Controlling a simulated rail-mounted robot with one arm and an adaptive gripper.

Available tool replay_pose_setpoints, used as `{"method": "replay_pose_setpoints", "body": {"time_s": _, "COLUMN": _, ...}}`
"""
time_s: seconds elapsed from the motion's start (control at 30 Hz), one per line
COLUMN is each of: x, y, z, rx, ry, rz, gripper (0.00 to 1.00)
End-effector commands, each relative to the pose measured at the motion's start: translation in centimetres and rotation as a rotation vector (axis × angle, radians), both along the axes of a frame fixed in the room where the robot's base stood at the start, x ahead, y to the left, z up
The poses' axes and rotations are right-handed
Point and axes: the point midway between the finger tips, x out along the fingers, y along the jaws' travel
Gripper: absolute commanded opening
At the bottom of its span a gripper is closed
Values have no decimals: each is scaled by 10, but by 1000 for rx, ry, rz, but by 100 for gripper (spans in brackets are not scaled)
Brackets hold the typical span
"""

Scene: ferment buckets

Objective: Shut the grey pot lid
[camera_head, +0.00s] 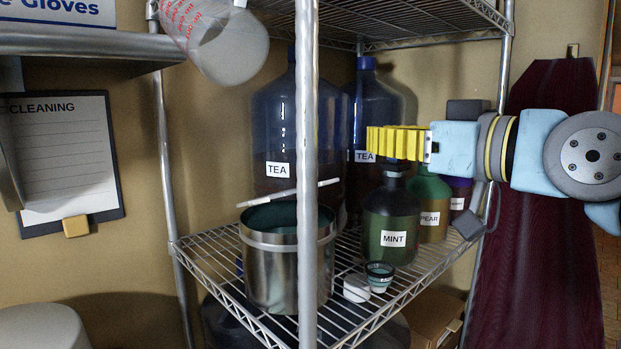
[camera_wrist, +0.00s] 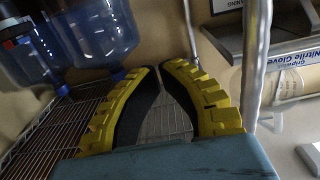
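The steel pot (camera_head: 272,262) stands on the wire shelf in the head view, partly hidden by the shelf post. Its mouth shows a dark teal inside. A thin pale bar (camera_head: 262,200) slants across above the mouth; I cannot tell whether it is the lid seen edge-on or a rod. My gripper (camera_head: 370,141) is to the right of the pot and higher, pointing left, above the MINT bottle. In the wrist view my gripper's yellow fingers (camera_wrist: 160,68) lean together, with their tips nearly touching and nothing between them. I cannot make out the pot in the wrist view.
The MINT bottle (camera_head: 391,221), a small cup (camera_head: 379,277) and the PEAR bottle (camera_head: 432,197) stand right of the pot. Large blue TEA jugs (camera_head: 278,130) are behind. The vertical shelf post (camera_head: 307,100) stands in front. A tilted clear container (camera_head: 228,48) is at upper left.

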Motion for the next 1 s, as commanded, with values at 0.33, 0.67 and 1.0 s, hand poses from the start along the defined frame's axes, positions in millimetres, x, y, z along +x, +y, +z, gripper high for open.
{"method": "replay_pose_setpoints", "body": {"time_s": 0.33, "x": 21, "y": 21, "z": -6, "rx": -7, "ry": 13, "rz": 9, "gripper": 0}}
{"method": "replay_pose_setpoints", "body": {"time_s": 0.67, "x": 62, "y": 63, "z": -6, "rx": -6, "ry": 11, "rz": 9, "gripper": 0}}
{"method": "replay_pose_setpoints", "body": {"time_s": 1.0, "x": 65, "y": 63, "z": -30, "rx": -7, "ry": 13, "rz": 3, "gripper": 0}}
